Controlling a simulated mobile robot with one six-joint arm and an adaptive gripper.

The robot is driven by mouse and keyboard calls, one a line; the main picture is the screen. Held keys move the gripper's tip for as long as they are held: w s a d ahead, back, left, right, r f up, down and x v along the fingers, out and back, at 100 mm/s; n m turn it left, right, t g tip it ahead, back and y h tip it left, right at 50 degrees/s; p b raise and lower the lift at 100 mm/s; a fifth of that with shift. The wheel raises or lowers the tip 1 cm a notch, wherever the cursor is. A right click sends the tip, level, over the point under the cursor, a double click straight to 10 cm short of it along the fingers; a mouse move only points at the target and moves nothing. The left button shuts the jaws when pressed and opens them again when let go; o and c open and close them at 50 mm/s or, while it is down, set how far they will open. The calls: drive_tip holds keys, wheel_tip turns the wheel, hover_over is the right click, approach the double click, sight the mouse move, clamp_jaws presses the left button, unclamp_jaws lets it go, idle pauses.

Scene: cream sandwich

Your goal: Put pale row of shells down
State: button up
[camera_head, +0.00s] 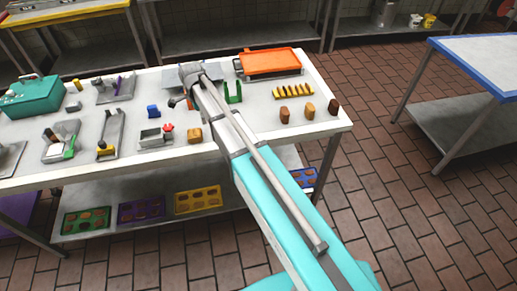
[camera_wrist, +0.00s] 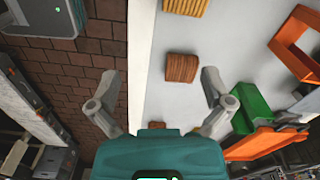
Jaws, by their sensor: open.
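A pale yellow row of shells (camera_head: 293,92) lies on the right part of the white table, in front of the orange tray. I cannot make out the row for sure in the wrist view. My gripper (camera_wrist: 160,80) is open, with its two grey fingers spread and nothing between them. In the wrist view it hangs over the table's edge, near a brown block (camera_wrist: 182,68). In the head view my arm hides most of the gripper.
The white table (camera_head: 235,130) also holds an orange tray (camera_head: 270,62), a green holder (camera_head: 232,94) and several brown and tan blocks (camera_head: 284,114). A teal box (camera_head: 30,97) stands at the left. Coloured trays (camera_head: 198,200) lie on the shelf below. Bare tabletop shows around the row.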

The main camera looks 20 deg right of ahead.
drive_tip(key=s+d+n, duration=0.8)
drive_tip(key=s, duration=0.3)
drive_tip(key=s+d+n, duration=0.8)
drive_tip(key=s+d, duration=0.1)
drive_tip(key=s, duration=0.3)
drive_tip(key=shift+d, duration=0.2)
